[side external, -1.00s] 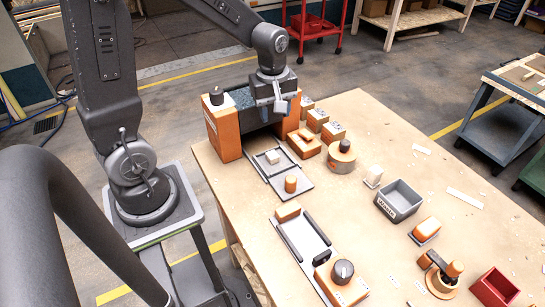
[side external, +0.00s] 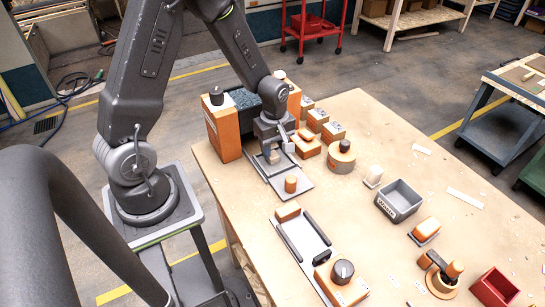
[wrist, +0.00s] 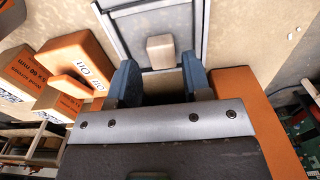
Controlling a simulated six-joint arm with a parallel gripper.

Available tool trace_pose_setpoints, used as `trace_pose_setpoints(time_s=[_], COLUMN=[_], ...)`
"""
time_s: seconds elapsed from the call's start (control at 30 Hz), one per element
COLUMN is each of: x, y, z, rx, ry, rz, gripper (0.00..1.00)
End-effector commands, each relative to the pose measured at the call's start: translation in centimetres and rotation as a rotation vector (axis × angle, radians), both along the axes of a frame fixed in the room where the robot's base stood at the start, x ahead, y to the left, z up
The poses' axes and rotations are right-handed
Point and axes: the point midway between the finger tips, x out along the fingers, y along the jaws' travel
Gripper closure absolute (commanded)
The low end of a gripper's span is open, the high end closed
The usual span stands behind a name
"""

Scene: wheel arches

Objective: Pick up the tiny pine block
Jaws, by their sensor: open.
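The tiny pine block (wrist: 160,51) is small, pale and box-shaped. In the wrist view it stands on a grey tray (wrist: 118,22), just ahead of the gap between my fingers. My gripper (wrist: 160,76) is open, with one blue fingertip on each side of the gap and nothing held.
An orange arch with a dark blue-grey insert (side external: 243,101) stands behind my gripper. Orange boxes (side external: 317,119) and a round orange part (side external: 341,160) are to the right. A grey bin (side external: 399,201) stands farther right.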

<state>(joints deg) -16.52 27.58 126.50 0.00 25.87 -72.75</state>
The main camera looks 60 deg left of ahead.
Motion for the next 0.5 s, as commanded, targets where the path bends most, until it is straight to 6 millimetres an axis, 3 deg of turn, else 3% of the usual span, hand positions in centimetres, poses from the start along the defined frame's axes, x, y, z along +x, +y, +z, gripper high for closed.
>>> trace_pose_setpoints(time_s=[0.2, 0.5], x=[-0.2, -0.1], y=[-0.2, -0.2], z=[-3.1, -3.6], rx=[-0.001, 0.0], ry=[0.004, 0.0], rz=[-0.001, 0.0], gripper=[0.55, 0.55])
